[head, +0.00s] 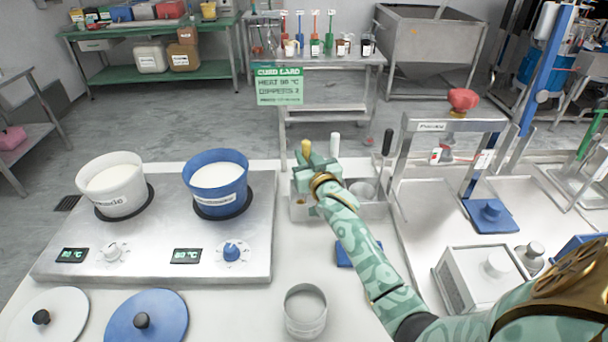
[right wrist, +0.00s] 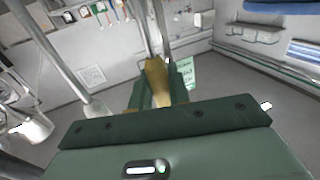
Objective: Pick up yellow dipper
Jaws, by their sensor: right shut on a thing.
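The yellow dipper (head: 306,148) shows its handle end standing up from my right gripper (head: 309,163). The right gripper is shut on this handle, which also shows between the fingers in the right wrist view (right wrist: 157,80). The gripper is over the left part of the metal dipper holder (head: 372,211). The dipper's lower part is hidden behind the gripper and arm, so I cannot tell whether it is still inside the holder. My left gripper is not in view.
A white-handled dipper (head: 334,144) and a black-handled one (head: 387,142) stand close to the right. A white pot (head: 113,199) and a blue pot (head: 216,196) sit on the hotplate (head: 150,257) at left. An empty metal cup (head: 305,310) stands in front.

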